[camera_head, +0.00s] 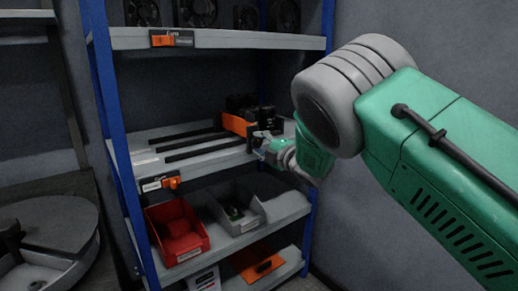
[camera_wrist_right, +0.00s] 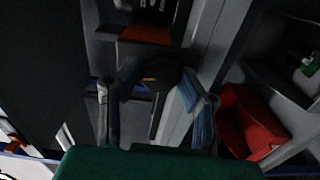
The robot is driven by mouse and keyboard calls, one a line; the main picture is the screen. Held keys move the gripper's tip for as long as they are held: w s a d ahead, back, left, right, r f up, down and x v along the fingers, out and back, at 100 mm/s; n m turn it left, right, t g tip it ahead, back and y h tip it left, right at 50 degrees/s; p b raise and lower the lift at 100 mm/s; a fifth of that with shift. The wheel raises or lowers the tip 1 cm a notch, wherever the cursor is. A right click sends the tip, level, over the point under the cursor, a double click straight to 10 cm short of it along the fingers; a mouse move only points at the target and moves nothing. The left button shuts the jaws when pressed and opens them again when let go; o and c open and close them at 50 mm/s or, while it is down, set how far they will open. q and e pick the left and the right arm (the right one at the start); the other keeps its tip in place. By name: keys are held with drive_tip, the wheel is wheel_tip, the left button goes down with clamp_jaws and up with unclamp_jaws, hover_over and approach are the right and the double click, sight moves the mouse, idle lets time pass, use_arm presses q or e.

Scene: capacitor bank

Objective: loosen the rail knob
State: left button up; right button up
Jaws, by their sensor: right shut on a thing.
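My right gripper (camera_head: 262,146) reaches in from the right at the front edge of the middle shelf (camera_head: 145,160). It is shut on a dark knob (camera_wrist_right: 152,78), which shows dimly between its two fingers in the right wrist view. The knob is mostly hidden behind the gripper in the head view. Just behind the gripper, a black unit with an orange panel (camera_head: 237,124) sits at the right end of the middle shelf. Dark rails (camera_head: 190,151) run along that shelf. My left gripper is not in view.
Below, the lower shelf holds a red bin (camera_head: 178,233) and a grey bin (camera_head: 236,212). An orange item (camera_head: 258,263) lies on the bottom shelf. Several black fans (camera_head: 197,12) stand on the top shelf. Blue posts (camera_head: 108,90) frame the rack. A grey round object (camera_head: 50,225) stands at left.

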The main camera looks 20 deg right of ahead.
drive_tip(key=shift+f+n+b, duration=0.3)
drive_tip(key=shift+f+n, duration=0.05)
drive_tip(key=shift+n, duration=0.45)
drive_tip(key=shift+d, duration=0.1)
drive_tip(key=shift+s, duration=0.1)
drive_tip(key=o, duration=1.1)
drive_tip(key=shift+d+r, duration=0.1)
drive_tip(key=shift+r, duration=0.05)
drive_tip(key=v, duration=1.1)
drive_tip(key=shift+s+d, duration=0.1)
drive_tip(key=shift+s, duration=0.3)
